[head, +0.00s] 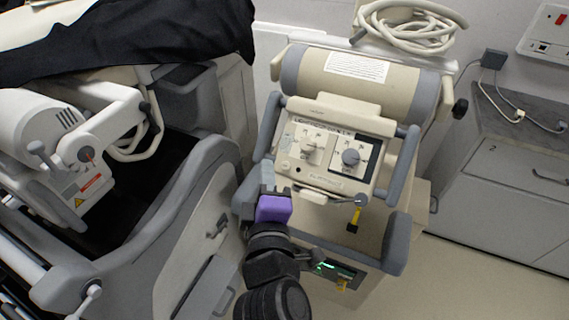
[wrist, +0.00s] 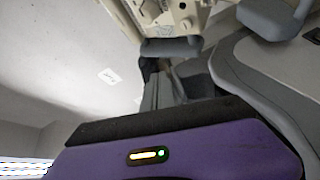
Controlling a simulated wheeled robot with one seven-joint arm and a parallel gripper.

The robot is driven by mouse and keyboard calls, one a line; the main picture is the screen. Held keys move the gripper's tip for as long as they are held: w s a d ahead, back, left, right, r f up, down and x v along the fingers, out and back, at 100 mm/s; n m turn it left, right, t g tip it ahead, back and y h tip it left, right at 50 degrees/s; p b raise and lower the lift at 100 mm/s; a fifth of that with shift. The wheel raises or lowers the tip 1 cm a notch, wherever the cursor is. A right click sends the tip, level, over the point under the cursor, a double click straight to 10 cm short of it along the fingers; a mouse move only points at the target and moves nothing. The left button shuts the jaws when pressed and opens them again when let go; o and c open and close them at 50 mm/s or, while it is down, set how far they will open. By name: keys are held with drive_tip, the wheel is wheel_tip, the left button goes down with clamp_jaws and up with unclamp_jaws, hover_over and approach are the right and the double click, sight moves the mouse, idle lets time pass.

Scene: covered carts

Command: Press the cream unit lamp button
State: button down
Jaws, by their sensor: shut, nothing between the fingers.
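The cream unit (head: 322,112) stands right of centre in the head view, with grey bumpers and a tilted control panel (head: 297,137). My gripper (head: 268,174), with a purple body, is shut and empty at the panel's lower left. Contact with the panel cannot be told. The wrist view shows the purple body (wrist: 215,150) and part of a cream machine (wrist: 185,15).
A grey cart (head: 190,220) under a black cover (head: 140,40) stands close on the left, holding a white machine (head: 85,130). A coiled hose (head: 410,28) lies behind the cream unit. A grey cabinet (head: 500,190) stands right. Some floor (head: 470,280) is clear at lower right.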

sight(285, 166)
drive_tip(key=shift+w+d+f+b, duration=0.35)
drive_tip(key=shift+w+f+b, duration=0.3)
drive_tip(key=shift+w+f, duration=0.35)
drive_tip(key=shift+w+d+f+b, duration=0.4)
drive_tip(key=shift+w+f+b, duration=0.2)
drive_tip(key=shift+w+f, duration=0.4)
drive_tip(key=shift+w+d+f+b, duration=0.35)
drive_tip(key=shift+w+f+b, duration=0.3)
drive_tip(key=shift+w+f, duration=0.35)
drive_tip(key=shift+w, duration=0.15)
drive_tip(key=shift+w+d+f, duration=0.1)
drive_tip(key=shift+w+f, duration=0.1)
drive_tip(key=shift+f, duration=0.05)
drive_tip(key=shift+w+d+f, duration=0.15)
drive_tip(key=shift+w+f, duration=0.15)
idle(1.0)
drive_tip(key=shift+r, duration=0.1)
drive_tip(key=shift+s+a+r, duration=0.25)
drive_tip(key=shift+s+r, duration=0.25)
drive_tip(key=shift+s, duration=0.1)
drive_tip(key=shift+p, duration=0.3)
